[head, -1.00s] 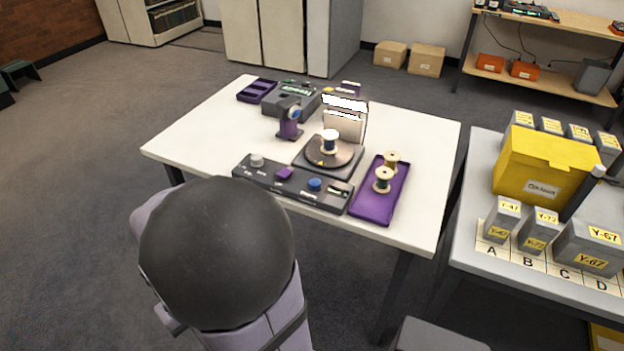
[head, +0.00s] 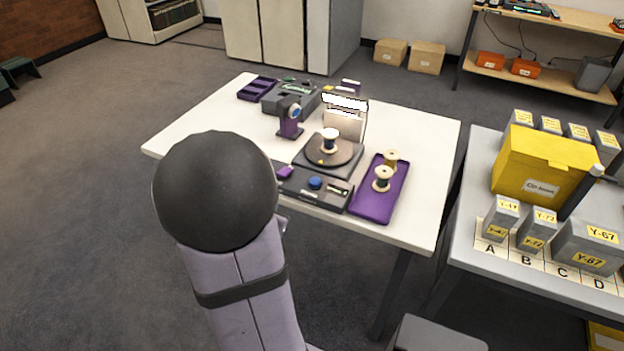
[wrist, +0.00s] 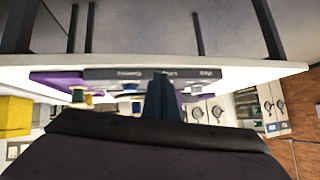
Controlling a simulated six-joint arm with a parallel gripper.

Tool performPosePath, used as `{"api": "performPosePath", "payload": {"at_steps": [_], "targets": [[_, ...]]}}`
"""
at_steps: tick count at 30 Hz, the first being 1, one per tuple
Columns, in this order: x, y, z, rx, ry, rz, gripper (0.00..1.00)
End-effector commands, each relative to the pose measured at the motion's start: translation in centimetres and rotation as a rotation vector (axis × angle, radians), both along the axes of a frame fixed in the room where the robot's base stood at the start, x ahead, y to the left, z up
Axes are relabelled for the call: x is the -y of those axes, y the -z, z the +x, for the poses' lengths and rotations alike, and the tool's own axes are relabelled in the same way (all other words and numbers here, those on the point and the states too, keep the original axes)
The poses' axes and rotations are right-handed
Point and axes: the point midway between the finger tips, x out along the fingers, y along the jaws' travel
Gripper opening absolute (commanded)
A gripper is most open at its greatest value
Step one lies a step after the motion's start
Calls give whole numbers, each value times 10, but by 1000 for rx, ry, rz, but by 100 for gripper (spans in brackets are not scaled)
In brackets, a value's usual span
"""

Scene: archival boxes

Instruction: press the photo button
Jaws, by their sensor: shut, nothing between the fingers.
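A dark control panel (head: 321,190) lies along the table's near edge. It carries a round blue button (head: 315,183) and a purple control (head: 285,172). The panel's labels are too small to read, so I cannot tell which control is the photo button. My arm hides the panel's left end in the head view. The wrist view is upside down and shows the panel's front face (wrist: 130,73) beyond my fingers. My gripper (wrist: 160,92) is shut and empty, with the panel behind its tips; contact cannot be told. In the head view my arm hides the gripper.
Behind the panel stands a turntable (head: 347,169) with a spool (head: 329,141) on it. A purple tray (head: 371,205) with two spools lies to its right. A side table (head: 468,250) with boxes stands right.

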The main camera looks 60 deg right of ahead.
Motion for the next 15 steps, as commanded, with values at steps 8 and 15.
{"api": "performPosePath", "payload": {"at_steps": [8, 15], "targets": [[39, -52, -41, -62, 154, -258, 0], [47, -73, -50, -114, 169, -350, 0]]}}
